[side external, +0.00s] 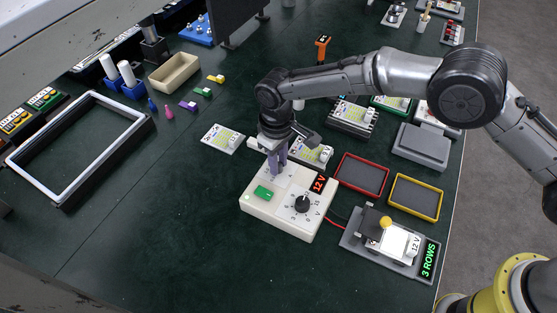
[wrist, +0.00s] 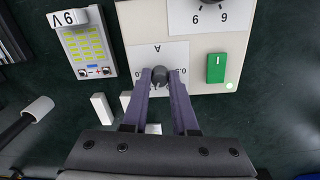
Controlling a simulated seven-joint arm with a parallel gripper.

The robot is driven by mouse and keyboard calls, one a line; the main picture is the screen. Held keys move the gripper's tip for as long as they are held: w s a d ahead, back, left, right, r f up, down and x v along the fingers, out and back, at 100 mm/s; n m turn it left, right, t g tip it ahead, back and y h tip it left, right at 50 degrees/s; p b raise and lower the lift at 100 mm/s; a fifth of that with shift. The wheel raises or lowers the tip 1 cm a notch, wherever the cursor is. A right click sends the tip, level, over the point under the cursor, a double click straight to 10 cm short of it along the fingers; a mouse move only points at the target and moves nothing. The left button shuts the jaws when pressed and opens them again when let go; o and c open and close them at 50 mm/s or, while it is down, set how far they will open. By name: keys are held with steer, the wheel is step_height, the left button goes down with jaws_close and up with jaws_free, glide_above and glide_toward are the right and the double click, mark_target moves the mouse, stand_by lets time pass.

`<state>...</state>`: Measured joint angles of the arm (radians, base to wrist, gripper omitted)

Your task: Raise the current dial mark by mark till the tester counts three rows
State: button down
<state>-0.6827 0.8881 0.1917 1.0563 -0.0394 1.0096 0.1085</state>
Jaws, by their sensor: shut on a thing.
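The cream supply box (side external: 255,208) stands mid-table with a lit red 12 V display (side external: 319,184), a green switch (side external: 263,192) and a black voltage dial (side external: 302,204). Its current dial (wrist: 160,74), a small dark knob on a white plate marked A, shows in the wrist view. My gripper (wrist: 160,82) is shut on this knob, a purple finger on each side; the side view shows it coming down from above (side external: 277,172). The fingers partly cover the scale, so the knob's mark cannot be read. The tester (side external: 376,250) lies at the right; its green display (side external: 428,260) reads 3 ROWS.
A red wire (side external: 335,219) joins box and tester. A red-rimmed tray (side external: 361,175) and yellow-rimmed tray (side external: 415,197) lie behind the tester. A light board with a 9 V tag (wrist: 86,50) lies close beside the box. The front left table is clear.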

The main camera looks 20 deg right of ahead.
steer(key=shift+r+m, duration=0.1)
steer(key=shift+m, duration=0.5)
steer(key=c, duration=0.7)
jaws_free()
step_height(320, 180, up, 14)
steer(key=shift+a, duration=0.25)
